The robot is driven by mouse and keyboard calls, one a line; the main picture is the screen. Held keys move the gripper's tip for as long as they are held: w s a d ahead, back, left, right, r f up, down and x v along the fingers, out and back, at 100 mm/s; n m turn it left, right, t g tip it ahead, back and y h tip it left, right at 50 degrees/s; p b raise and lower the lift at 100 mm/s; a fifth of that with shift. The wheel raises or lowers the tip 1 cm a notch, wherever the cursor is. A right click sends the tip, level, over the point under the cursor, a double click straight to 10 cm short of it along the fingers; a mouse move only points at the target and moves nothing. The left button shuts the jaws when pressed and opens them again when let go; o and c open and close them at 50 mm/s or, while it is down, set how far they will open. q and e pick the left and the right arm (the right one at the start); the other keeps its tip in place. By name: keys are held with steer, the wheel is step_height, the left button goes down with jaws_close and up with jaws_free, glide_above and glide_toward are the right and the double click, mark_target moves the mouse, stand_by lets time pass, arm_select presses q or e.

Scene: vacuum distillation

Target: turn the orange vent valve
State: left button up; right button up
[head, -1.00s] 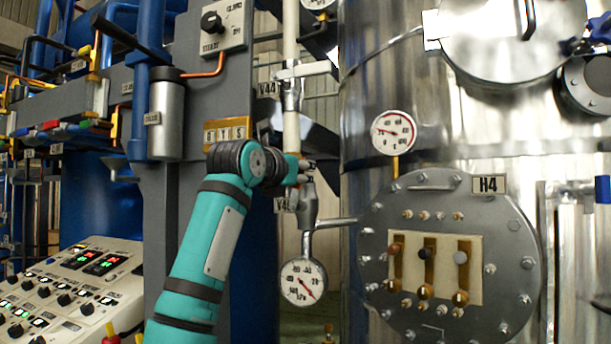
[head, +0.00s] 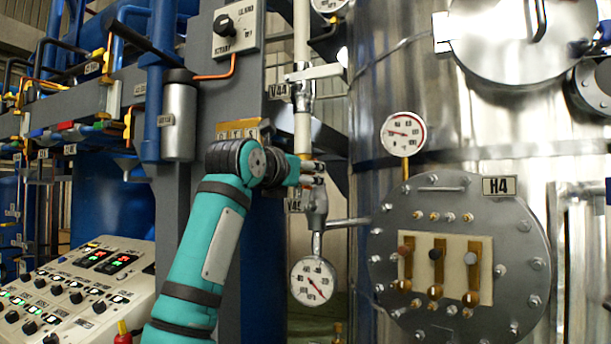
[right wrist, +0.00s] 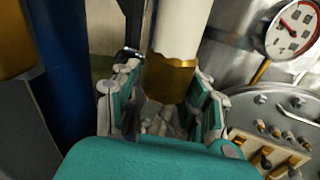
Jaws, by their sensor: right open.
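I cannot clearly pick out an orange vent valve. In the head view, my right gripper (head: 312,172) is at the vertical white pipe (head: 302,125), between the V44 tag above and the V45 tag beside it. In the right wrist view, my right gripper (right wrist: 165,105) is open, with a finger on either side of a brass collar (right wrist: 170,78) at the lower end of the white pipe (right wrist: 182,28). Whether the fingers touch the collar, I cannot tell. The fingers and wrist hide what lies below it. My left gripper is not in view.
A pressure gauge (head: 312,281) hangs just below my right gripper. The steel vessel (head: 460,120) with its round H4 flange (head: 390,225) stands close on the right. A control panel (head: 80,300) is at the lower left.

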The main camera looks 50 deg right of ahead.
steer(key=v, duration=1.1)
steer(key=shift+w, duration=0.1)
